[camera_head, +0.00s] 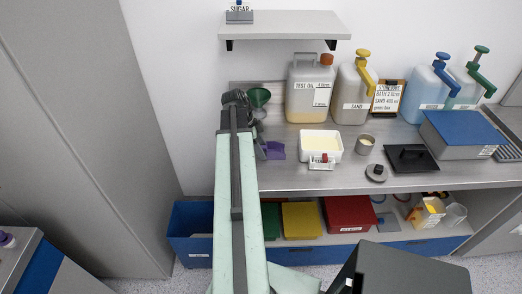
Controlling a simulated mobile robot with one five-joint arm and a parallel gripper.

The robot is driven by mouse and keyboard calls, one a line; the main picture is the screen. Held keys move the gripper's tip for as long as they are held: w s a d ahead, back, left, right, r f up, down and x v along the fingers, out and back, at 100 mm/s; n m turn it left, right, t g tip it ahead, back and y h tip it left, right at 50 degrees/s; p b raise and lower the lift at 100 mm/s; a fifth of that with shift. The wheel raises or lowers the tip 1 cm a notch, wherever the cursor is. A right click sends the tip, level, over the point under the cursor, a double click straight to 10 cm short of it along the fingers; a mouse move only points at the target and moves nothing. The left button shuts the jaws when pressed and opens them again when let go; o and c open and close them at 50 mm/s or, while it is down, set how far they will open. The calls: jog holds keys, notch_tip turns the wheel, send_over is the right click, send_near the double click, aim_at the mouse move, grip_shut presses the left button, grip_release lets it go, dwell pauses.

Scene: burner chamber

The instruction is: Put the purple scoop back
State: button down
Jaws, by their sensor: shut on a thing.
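The purple scoop (274,151) is low over the left part of the grey worktop, left of a white tub. My arm reaches up from the bottom to the counter's left end. My gripper (261,148) is beside the scoop's left end and is shut on it. The fingers are small and partly hidden by my arm. I cannot tell whether the scoop touches the worktop.
A green funnel (258,97) is just behind my gripper. The white tub (320,146) holds pale yellow stuff. A TEST OIL can (309,92) and a SAND can (352,95) stand behind. A metal cup (365,145) and a round lid (376,173) are further right.

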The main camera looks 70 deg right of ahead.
jog(key=c, duration=0.6)
grip_release()
jog(key=shift+o, duration=0.2)
jog(key=p+v, duration=1.1)
jog(key=v, duration=0.1)
jog(key=shift+p, duration=0.3)
jog(key=shift+r, duration=0.1)
